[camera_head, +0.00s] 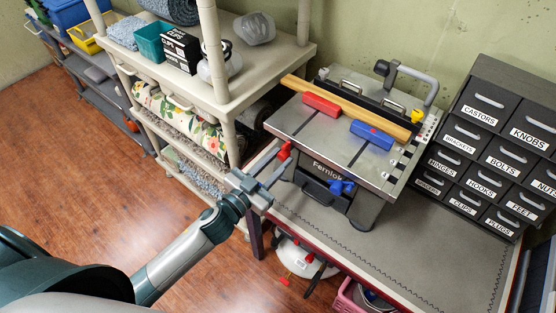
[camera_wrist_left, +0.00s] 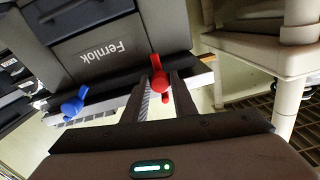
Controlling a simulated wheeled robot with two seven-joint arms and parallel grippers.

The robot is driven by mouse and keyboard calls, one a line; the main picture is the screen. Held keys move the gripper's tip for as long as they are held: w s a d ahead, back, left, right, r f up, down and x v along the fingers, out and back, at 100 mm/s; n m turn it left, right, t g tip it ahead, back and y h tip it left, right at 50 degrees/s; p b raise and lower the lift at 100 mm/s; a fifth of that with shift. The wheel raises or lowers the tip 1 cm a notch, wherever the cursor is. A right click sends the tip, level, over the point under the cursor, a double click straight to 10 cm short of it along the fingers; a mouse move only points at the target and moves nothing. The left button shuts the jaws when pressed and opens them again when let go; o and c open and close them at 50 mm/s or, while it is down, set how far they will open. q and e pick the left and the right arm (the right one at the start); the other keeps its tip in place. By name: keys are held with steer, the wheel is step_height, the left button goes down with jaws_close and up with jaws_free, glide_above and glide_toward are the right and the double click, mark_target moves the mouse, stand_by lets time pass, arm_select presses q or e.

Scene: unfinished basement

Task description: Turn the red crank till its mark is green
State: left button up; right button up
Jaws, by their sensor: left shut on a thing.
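The red crank (camera_head: 285,151) is on the left front side of the grey bench machine marked "Fernlok" (camera_head: 328,170). My left gripper (camera_head: 274,178) is at the crank and shut on it. In the left wrist view the red crank (camera_wrist_left: 159,80) sits between the two fingertips, with its red arm and knob reaching past them towards the machine. A blue crank (camera_head: 342,187) is on the machine's front and also shows in the left wrist view (camera_wrist_left: 74,104). I cannot make out the red crank's mark or its colour. My right gripper is not in view.
The machine stands on a grey-topped bench (camera_head: 390,255). A red block (camera_head: 321,105) and a blue block (camera_head: 372,135) lie on its top. Black labelled drawers (camera_head: 490,140) stand to the right. A cream shelf rack (camera_head: 262,72) stands close on the left.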

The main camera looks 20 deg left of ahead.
arm_select(q)
steer(key=m, duration=0.4)
steer(key=shift+r, duration=0.1)
steer(key=m+p, duration=0.1)
steer(key=m, duration=0.3)
steer(key=shift+m, duration=0.4)
steer(key=m, duration=0.5)
steer(key=shift+m, duration=2.1)
steer(key=o, duration=1)
steer(key=shift+o, duration=0.2)
steer(key=shift+a, duration=0.1)
